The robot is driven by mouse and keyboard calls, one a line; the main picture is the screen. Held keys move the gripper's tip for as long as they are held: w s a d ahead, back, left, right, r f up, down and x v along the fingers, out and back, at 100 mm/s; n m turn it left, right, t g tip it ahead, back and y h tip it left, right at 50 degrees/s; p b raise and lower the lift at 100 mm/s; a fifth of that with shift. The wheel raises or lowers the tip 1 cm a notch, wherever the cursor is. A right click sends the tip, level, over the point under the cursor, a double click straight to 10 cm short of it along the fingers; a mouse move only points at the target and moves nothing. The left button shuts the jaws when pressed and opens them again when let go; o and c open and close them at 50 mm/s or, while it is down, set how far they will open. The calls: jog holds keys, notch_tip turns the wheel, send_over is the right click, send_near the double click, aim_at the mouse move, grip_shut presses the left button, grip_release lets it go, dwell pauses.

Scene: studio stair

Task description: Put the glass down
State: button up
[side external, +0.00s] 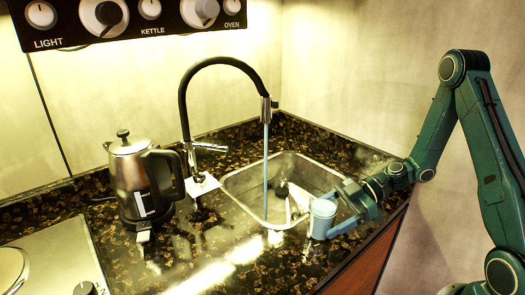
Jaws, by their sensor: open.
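A light blue, cup-shaped glass (322,219) stands upright at the front right corner of the sink, on or just above the dark speckled counter. My gripper (338,210) is at the right side of the glass, coming in from the right. Its jaws are open, with the fingers close beside the glass. Whether a finger touches the glass cannot be told at this size. The far finger is partly hidden behind the glass.
A metal sink (240,182) lies behind the glass, with some white and dark items in it. A black tap (184,110) runs water into it. A kettle (132,182) stands at left, near a hob (45,262). Counter in front of the sink is clear.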

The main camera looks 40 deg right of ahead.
jog(key=shift+v, duration=3.6)
jog(key=shift+r, duration=0.1)
